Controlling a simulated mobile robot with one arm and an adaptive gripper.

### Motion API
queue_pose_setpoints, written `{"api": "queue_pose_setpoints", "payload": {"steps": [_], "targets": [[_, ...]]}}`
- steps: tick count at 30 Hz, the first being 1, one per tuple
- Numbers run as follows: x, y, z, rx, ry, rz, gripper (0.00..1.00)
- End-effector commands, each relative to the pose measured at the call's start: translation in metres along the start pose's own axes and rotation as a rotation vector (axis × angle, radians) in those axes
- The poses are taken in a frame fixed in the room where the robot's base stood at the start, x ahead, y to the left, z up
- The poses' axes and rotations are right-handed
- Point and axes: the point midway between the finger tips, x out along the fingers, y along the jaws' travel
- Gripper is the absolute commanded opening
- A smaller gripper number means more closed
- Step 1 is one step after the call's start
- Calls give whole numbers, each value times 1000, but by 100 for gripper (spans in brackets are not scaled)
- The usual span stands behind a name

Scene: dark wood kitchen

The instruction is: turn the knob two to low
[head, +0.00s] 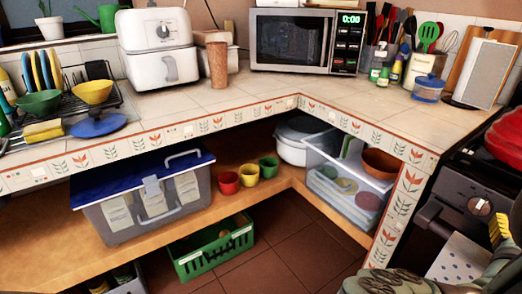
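The stove (453,184) stands at the right edge of the head view, partly cut off by the frame. Its dark front panel carries a round knob (479,206) with a lighter face. Another knob may show beside it at the frame edge, but it is too cropped to tell. I cannot tell which knob is knob two, and the knob's setting is too small to read. My gripper is not in view, so nothing of mine is seen touching the knob.
A red pan (507,136) sits on the stove top. A white dotted cloth (456,264) hangs below the panel, with a yellow item (498,229) beside it. A patterned object (395,284) fills the bottom right. The tiled counter (265,97) borders the stove; some brown floor (292,235) is clear.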

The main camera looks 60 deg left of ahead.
Motion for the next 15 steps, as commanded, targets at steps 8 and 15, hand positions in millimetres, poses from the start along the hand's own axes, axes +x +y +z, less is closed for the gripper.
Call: {"api": "queue_pose_setpoints", "payload": {"steps": [8, 15], "targets": [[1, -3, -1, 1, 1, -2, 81], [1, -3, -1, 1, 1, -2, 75]]}}
